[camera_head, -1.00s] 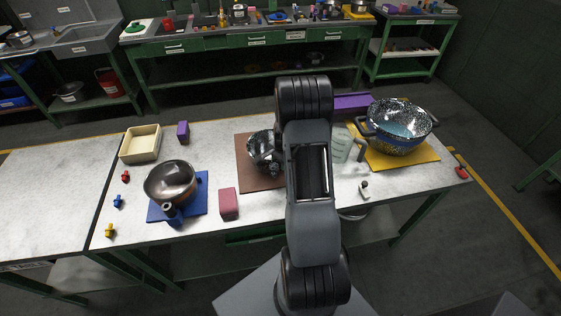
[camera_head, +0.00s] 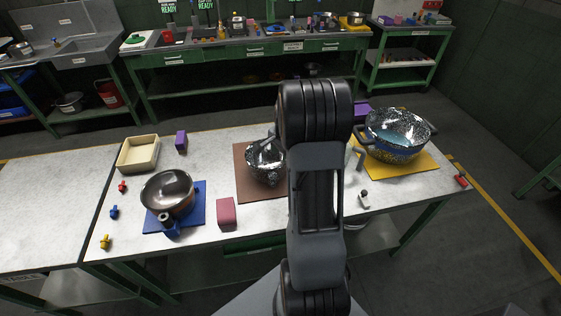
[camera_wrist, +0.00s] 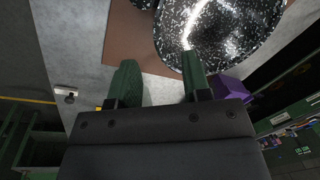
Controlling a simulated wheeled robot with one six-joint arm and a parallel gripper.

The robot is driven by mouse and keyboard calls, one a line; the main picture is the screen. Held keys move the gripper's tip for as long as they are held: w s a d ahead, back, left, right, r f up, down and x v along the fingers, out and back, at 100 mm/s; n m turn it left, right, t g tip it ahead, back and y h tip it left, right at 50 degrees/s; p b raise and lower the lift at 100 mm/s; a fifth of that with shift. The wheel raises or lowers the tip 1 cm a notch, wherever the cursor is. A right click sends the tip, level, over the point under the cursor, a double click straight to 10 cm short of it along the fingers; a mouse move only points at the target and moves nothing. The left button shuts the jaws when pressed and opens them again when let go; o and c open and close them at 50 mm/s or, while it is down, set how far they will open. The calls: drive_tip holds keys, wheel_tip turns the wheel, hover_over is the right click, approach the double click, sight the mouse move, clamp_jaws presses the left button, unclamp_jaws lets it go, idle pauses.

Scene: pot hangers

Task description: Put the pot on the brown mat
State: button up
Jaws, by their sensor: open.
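A black-and-white speckled pot (camera_head: 266,172) sits on the brown mat (camera_head: 248,189), with its handle up at the back. In the wrist view the same speckled pot (camera_wrist: 222,30) fills the top right, over the brown mat (camera_wrist: 130,45). My gripper (camera_wrist: 160,62) is open, its two green fingers apart with nothing between them, just short of the pot's near side. I cannot tell whether the right finger touches the pot. In the head view my arm hides the gripper and the right part of the mat.
A copper-coloured pan (camera_head: 168,192) sits on a blue mat (camera_head: 200,190) at left. A larger speckled pot (camera_head: 397,140) sits on a yellow mat (camera_head: 425,167) at right.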

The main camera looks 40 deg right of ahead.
drive_tip(key=s+a+r+n+t, duration=0.1)
drive_tip(key=s+a+r+n, duration=0.25)
drive_tip(key=a+r, duration=0.3)
drive_tip(key=s+a+r+n, duration=0.2)
drive_tip(key=a+r+n, duration=0.25)
drive_tip(key=a, duration=0.35)
drive_tip(key=s+a+r+n+t, duration=0.1)
drive_tip(key=s+a+r+n, duration=0.2)
drive_tip(key=s+a+n, duration=0.5)
drive_tip(key=shift+s+a+r+t, duration=0.2)
drive_tip(key=shift+s+t, duration=0.2)
drive_tip(key=shift+s, duration=0.35)
